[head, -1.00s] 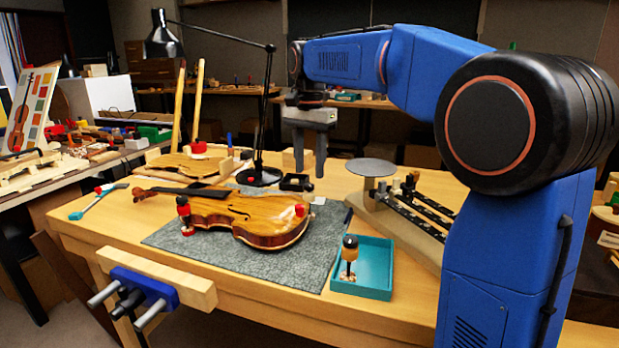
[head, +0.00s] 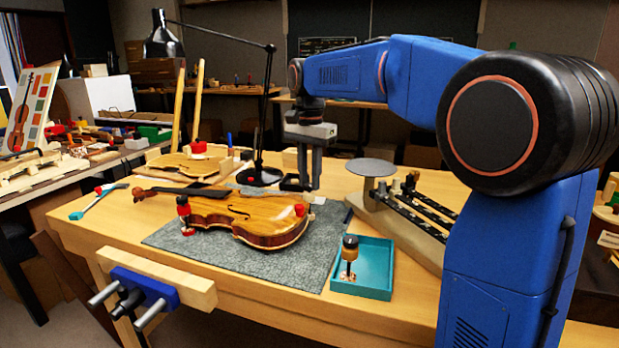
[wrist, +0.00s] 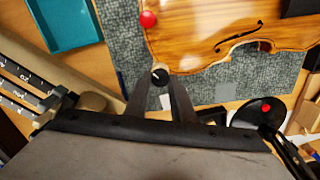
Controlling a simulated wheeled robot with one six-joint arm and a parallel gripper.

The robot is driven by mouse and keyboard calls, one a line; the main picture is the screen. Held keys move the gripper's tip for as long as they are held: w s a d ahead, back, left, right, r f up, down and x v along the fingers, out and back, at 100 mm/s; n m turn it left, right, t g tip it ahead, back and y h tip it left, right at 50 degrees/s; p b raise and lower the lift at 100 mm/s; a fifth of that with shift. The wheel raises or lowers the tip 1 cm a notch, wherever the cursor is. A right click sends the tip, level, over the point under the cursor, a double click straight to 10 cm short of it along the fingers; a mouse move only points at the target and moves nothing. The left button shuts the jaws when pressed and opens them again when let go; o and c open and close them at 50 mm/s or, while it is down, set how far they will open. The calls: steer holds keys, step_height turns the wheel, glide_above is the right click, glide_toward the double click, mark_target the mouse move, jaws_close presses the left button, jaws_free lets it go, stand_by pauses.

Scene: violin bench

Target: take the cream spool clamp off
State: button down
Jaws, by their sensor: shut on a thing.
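The violin (head: 245,212) lies on a grey mat on the bench, and its body also shows in the wrist view (wrist: 215,38). The cream spool clamp (wrist: 156,69), with a dark end, stands at the violin body's edge in the wrist view. My gripper (wrist: 160,82) is shut on this clamp, with one finger on each side. In the head view my gripper (head: 309,187) is down behind the violin's far edge, and the clamp is mostly hidden there. Its lower part and its contact with the violin cannot be seen clearly.
A red clamp (head: 186,216) stands at the violin's near left edge, another (head: 300,210) at its right end. A lamp (head: 259,176) and a round-topped stand (head: 371,168) are close to my gripper.

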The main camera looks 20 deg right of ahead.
steer(key=shift+n, duration=0.3)
steer(key=n, duration=0.4)
steer(key=shift+n, duration=0.3)
steer(key=n, duration=0.4)
steer(key=shift+a+n, duration=0.1)
steer(key=shift+n, duration=0.2)
steer(key=n, duration=0.4)
steer(key=shift+n, duration=0.3)
steer(key=n, duration=0.4)
steer(key=shift+n, duration=0.4)
steer(key=c, duration=1.5)
jaws_free()
